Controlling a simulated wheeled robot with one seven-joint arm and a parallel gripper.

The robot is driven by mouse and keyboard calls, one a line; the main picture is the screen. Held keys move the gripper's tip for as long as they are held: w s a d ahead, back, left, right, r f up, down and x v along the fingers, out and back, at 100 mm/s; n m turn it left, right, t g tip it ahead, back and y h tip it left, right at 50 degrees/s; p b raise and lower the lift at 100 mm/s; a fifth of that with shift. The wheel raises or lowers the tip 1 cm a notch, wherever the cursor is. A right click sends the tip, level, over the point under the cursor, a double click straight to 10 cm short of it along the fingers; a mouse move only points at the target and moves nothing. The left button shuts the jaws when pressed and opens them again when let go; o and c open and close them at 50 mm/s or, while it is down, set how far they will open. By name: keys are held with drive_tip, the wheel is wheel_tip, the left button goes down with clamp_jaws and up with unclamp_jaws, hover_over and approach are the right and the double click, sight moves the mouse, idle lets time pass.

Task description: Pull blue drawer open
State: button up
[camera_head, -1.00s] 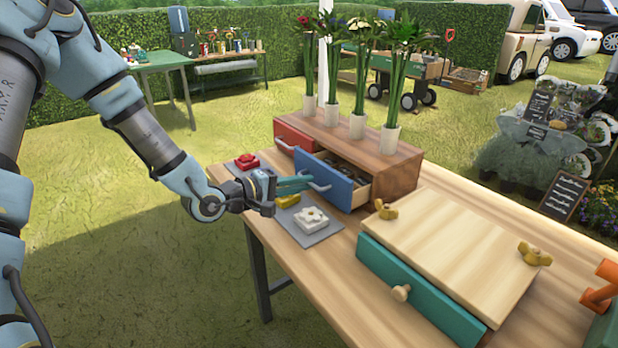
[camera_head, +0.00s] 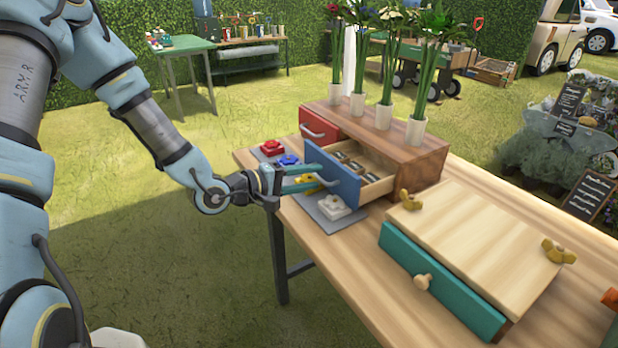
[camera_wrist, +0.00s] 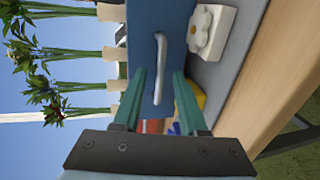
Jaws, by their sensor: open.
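The blue drawer (camera_head: 331,176) stands pulled out of the wooden box (camera_head: 405,150), and small dark items show inside it. Its white handle (camera_wrist: 160,68) runs along the drawer front in the wrist view. My gripper (camera_head: 316,178) is in front of the drawer with its two teal fingers apart. In the wrist view my gripper (camera_wrist: 158,85) has its fingertips near the drawer front, with the handle in the gap between them. I cannot tell whether the fingers touch the handle or the front.
A grey mat with red (camera_head: 271,147), blue (camera_head: 288,160), yellow (camera_head: 306,183) and white (camera_head: 334,206) flower blocks lies below and beside the drawer. Several potted flowers stand on the box. A closed teal drawer (camera_head: 437,279) is at the right. The red drawer (camera_head: 319,127) is beside the blue one.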

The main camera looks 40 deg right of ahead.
drive_tip(key=b+v, duration=0.1)
drive_tip(key=v, duration=0.9)
drive_tip(key=shift+a, duration=0.35)
drive_tip(key=w+a+f+m+t+y, duration=0.1)
drive_tip(key=w+a+f+t+y, duration=0.15)
drive_tip(key=w+a+y, duration=0.45)
drive_tip(key=w+a+f+t+y, duration=0.2)
drive_tip(key=w+a+t+y, duration=0.15)
drive_tip(key=a, duration=0.75)
drive_tip(key=s+a+r+g+y, duration=0.1)
drive_tip(key=s+a+r+y, duration=0.1)
drive_tip(key=a, duration=0.5)
drive_tip(key=s+a+r+g+y, duration=0.2)
drive_tip(key=s+a+r+y, duration=0.1)
drive_tip(key=s+a+r, duration=0.2)
drive_tip(key=shift+s+a+r+g, duration=0.25)
drive_tip(key=shift+a+r, duration=0.3)
drive_tip(key=shift+a, duration=0.4)
drive_tip(key=shift+w, duration=0.1)
